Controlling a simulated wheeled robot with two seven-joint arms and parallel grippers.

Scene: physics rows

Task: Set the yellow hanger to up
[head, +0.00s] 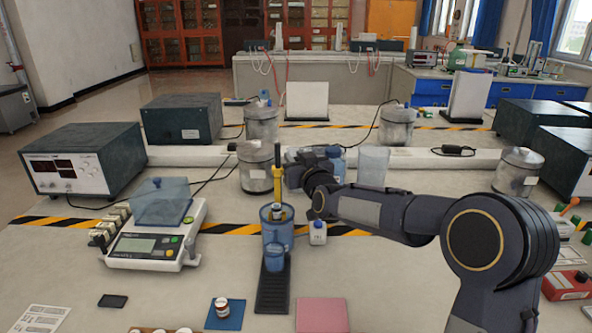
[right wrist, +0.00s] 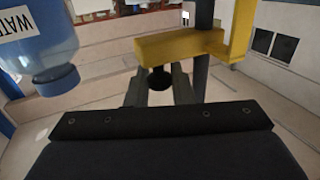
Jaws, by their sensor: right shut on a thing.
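The yellow hanger (head: 278,165) stands upright on a dark post above a blue cylinder (head: 277,225) in the head view. In the right wrist view the yellow hanger (right wrist: 180,44) crosses in front of a dark post, with a dark round knob (right wrist: 160,79) below its bar. My right gripper (head: 292,175) reaches it from the right. Its two fingers are shut on the hanger at this knob, and they show close up in the right wrist view (right wrist: 160,88). My left gripper is not in view.
A blue bottle labelled WATE... (right wrist: 38,45) is close to the fingers on the left. A small white bottle (head: 318,232) stands right of the cylinder. A balance (head: 150,240) is at left, and metal pots (head: 255,168) stand behind. A pink pad (head: 322,315) lies in front.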

